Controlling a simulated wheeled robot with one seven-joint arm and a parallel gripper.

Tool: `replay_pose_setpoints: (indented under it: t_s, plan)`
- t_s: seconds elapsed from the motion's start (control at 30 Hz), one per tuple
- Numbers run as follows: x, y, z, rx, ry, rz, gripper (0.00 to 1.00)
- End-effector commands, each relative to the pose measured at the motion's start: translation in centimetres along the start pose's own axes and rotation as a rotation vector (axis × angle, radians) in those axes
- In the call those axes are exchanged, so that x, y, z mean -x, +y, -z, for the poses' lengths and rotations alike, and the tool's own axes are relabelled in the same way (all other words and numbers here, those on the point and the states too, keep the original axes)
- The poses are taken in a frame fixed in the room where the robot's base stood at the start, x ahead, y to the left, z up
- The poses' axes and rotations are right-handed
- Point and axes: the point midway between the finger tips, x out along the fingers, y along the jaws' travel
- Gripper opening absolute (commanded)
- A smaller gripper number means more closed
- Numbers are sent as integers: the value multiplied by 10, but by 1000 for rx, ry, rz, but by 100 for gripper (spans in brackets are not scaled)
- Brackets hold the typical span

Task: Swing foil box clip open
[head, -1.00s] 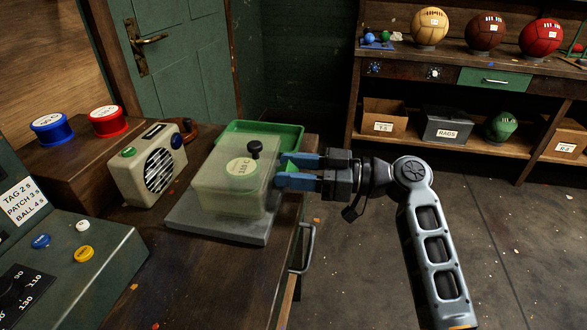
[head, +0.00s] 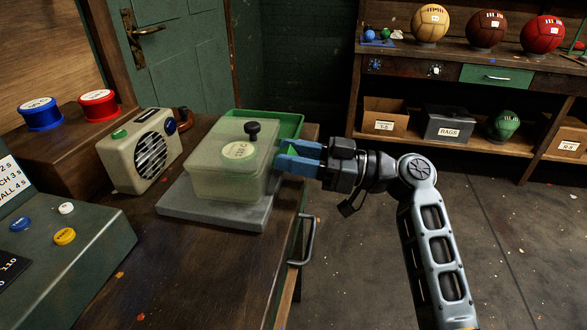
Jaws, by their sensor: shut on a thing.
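The foil box (head: 221,183) is a translucent pale-green box with a black knob (head: 252,128) on its lid and a round label marked 110 C. It stands on a grey slab (head: 212,210) on the dark wooden bench. My gripper (head: 282,155) comes from the right and its blue fingers are at the box's right side. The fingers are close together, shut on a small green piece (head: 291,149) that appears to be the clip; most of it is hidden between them. The lid looks seated on the box.
A green tray (head: 290,124) lies behind the box. A cream radio (head: 146,150) stands to the left, with blue (head: 41,115) and red (head: 99,106) tins beyond. A control panel (head: 70,262) is at front left. A drawer handle (head: 306,240) juts from the bench's right side.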

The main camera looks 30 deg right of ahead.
Motion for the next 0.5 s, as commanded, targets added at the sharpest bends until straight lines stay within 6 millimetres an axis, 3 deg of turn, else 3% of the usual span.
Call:
replay_pose_setpoints:
  t_s: [0.03, 0.5]
  plan:
    - [2, 0, -12, 1, 26, 1, 12]
    - [4, 0, -19, 1, 253, 1, 12]
